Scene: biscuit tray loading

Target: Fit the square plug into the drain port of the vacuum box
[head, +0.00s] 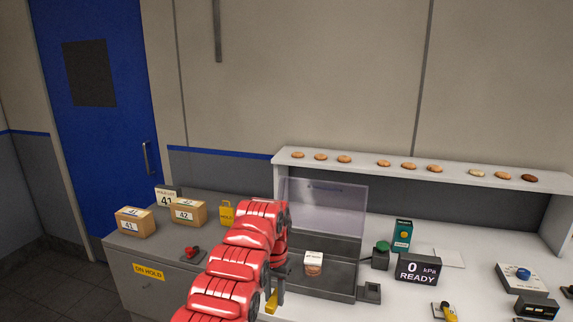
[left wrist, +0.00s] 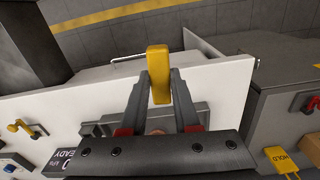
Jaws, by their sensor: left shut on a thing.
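My left gripper (head: 275,292) is shut on a yellow piece (head: 271,303), which I take for the plug. In the left wrist view the yellow piece (left wrist: 158,70) stands between the two dark fingertips (left wrist: 158,92); its square end cannot be made out. The dark grey vacuum box (head: 338,284) is just right of the gripper, with its clear lid (head: 335,208) raised. A small white-topped pack (head: 313,260) with a biscuit is in it. I cannot make out the drain port. My right gripper is not in view.
A pressure display (head: 418,269) reads 0 kPa READY. A green button (head: 382,247) and a teal carton (head: 402,236) stand right of the box. A shelf (head: 450,172) with several biscuits runs behind. Cartons (head: 135,222) stand left.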

